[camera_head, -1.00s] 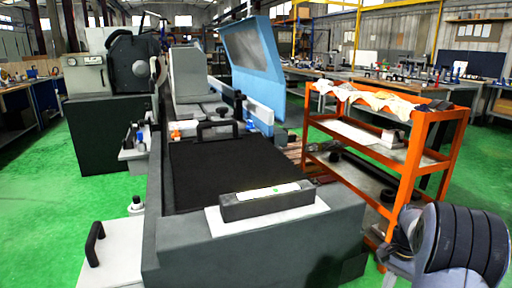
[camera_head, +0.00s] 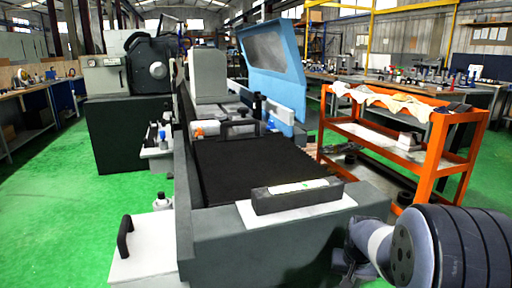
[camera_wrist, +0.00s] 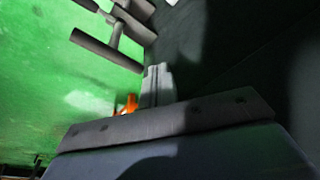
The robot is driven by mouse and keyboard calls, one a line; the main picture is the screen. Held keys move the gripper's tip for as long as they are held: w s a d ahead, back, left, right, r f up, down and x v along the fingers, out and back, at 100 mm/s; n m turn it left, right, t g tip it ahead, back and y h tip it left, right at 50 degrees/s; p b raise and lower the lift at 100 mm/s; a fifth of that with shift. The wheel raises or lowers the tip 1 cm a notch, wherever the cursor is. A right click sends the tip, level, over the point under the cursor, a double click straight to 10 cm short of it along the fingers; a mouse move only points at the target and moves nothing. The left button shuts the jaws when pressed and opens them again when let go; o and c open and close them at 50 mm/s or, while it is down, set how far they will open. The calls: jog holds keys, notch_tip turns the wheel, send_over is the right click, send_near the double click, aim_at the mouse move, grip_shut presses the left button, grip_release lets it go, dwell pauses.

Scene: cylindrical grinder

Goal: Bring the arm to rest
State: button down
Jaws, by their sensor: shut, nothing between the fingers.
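My gripper (camera_wrist: 157,74) shows in the wrist view as two pale grey fingers close together, in front of a grey bar with holes. It is shut and empty. Behind it are green floor and a dark, shadowed surface that I cannot name for sure. In the head view my arm shows at the lower right, close to the front right corner of the grinder (camera_head: 225,240); the gripper cannot be made out there.
An orange trolley (camera_head: 436,152) with cloths on top stands right of the grinder, just beyond my arm. A dark block (camera_head: 297,196) lies on a white plate at the grinder's near end. Green floor (camera_head: 60,215) is clear at left.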

jog(key=shift+s+a+r+n+t, duration=0.15)
jog(key=shift+a+n, duration=0.1)
jog(key=shift+a, duration=0.4)
jog(key=shift+s+a+n+t, duration=0.15)
jog(key=shift+a+n, duration=0.1)
jog(key=shift+a, duration=0.35)
